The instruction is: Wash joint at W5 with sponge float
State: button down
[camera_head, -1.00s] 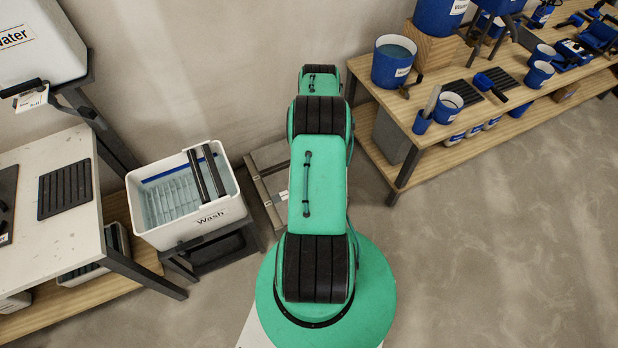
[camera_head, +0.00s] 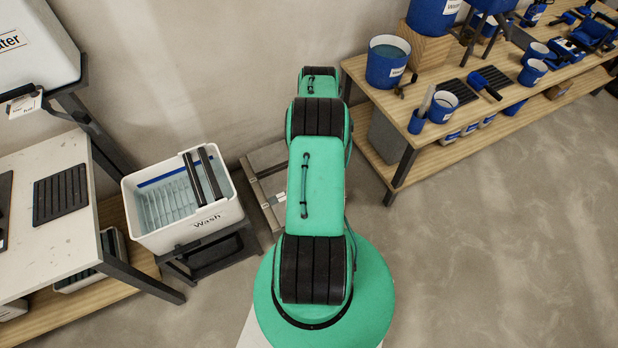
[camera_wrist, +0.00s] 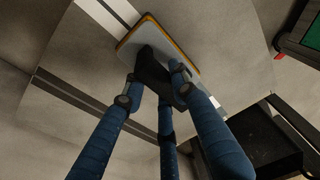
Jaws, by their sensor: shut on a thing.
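My gripper (camera_wrist: 157,84) shows in the wrist view with its blue fingers closed around the dark handle of the sponge float (camera_wrist: 133,37). The float has a pale plate with an orange edge. It lies over large grey tile-like panels (camera_wrist: 80,60). Dark and white lines (camera_wrist: 75,92) run between the panels. The float overlaps the white strip (camera_wrist: 125,10) near the top. I cannot tell whether its face touches the surface. No W5 label is readable. In the head view my own arm hides the gripper and float.
In the head view, a white wash tub (camera_head: 170,240) with water and dark rollers stands left of my arm. A pale bench (camera_head: 110,215) is farther left. A wooden bench (camera_head: 425,122) with blue buckets and tools is at right. Floor at lower right is clear.

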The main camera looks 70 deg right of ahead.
jog(key=shift+d, duration=0.1)
dwell(0.3)
jog(key=shift+s+d, duration=0.6)
jog(key=shift+s, duration=0.05)
jog(key=shift+s+d, duration=0.15)
jog(key=shift+s+d, duration=0.55)
jog(key=shift+d, duration=0.05)
jog(key=shift+s+d, duration=0.1)
jog(key=shift+s, duration=0.05)
dwell(0.5)
jog(key=shift+s+d, duration=0.6)
jog(key=shift+s+d, duration=0.1)
jog(key=shift+s+d, duration=0.6)
jog(key=shift+d, duration=0.05)
